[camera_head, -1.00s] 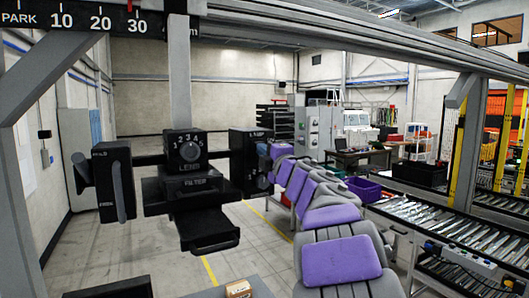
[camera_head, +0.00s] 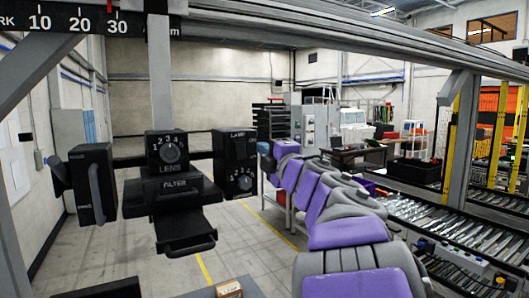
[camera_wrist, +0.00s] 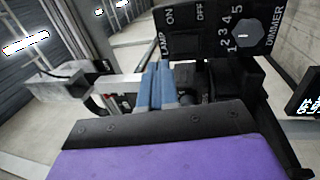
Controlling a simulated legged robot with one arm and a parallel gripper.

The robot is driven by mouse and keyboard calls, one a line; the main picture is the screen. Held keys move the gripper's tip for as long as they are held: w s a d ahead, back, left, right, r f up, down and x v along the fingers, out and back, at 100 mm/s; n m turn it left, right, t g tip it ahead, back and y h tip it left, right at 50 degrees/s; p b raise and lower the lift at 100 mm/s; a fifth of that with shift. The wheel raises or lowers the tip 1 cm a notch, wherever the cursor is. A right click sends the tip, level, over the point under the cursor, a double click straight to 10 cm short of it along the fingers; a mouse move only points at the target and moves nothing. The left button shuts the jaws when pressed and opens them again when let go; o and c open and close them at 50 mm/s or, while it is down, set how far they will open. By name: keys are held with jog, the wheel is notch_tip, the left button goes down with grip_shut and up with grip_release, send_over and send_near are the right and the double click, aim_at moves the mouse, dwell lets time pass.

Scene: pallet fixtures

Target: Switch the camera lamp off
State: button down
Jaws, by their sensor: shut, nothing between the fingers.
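The black lamp box (camera_head: 236,163) hangs at the right end of the camera fixture, with a LAMP label and a numbered dial. In the wrist view the lamp box (camera_wrist: 215,28) shows at the top, turned, with ON and OFF marks and a grey dimmer knob (camera_wrist: 243,37). The lamp switch itself cannot be made out, so its position is unclear. My gripper (camera_wrist: 156,85) shows as two blue-grey fingers pressed together, empty, below the LAMP label in the picture. In the head view my gripper (camera_head: 263,149) is just right of the lamp box; contact cannot be told.
A lens dial box (camera_head: 168,150) and a black filter drawer (camera_head: 180,190) are left of the lamp box. A black box with a lever (camera_head: 93,185) hangs farther left. A scale rail (camera_head: 95,20) runs above. A roller conveyor (camera_head: 445,207) stands at right.

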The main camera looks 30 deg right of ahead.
jog(key=s+a+r, duration=0.2)
jog(key=s+a, duration=0.2)
jog(key=s, duration=0.1)
jog(key=d+f, duration=0.1)
jog(key=d, duration=0.4)
jog(key=s+d+f+m+g+h+b, duration=0.1)
jog(key=s+f+m+g+h+b, duration=0.3)
jog(key=f, duration=0.7)
jog(key=s+f+m+g+h+b, duration=0.1)
jog(key=s+f+m+g+b, duration=0.2)
jog(key=f+m, duration=0.65)
jog(key=s+d+f+m+g+h+b, duration=0.1)
jog(key=s+f+m+g+h+b, duration=0.25)
jog(key=f, duration=1.05)
jog(key=s+a+f+m+g+y+b, duration=0.1)
jog(key=s+a+f+g+y+b, duration=0.15)
jog(key=s+a+f, duration=0.5)
jog(key=s+a+f+g+y+b, duration=0.2)
jog(key=s+a+f+g+b, duration=0.15)
jog(key=f, duration=0.65)
jog(key=s+a+f+g+y+b, duration=0.1)
jog(key=s+a+f+g, duration=0.1)
jog(key=s+a+f, duration=0.3)
jog(key=s+a+f+g+y+b, duration=0.2)
jog(key=s+a+f, duration=0.4)
jog(key=s, duration=0.5)
jog(key=shift+s+f+g, duration=0.25)
jog(key=shift+s+g, duration=0.05)
jog(key=shift+g, duration=0.45)
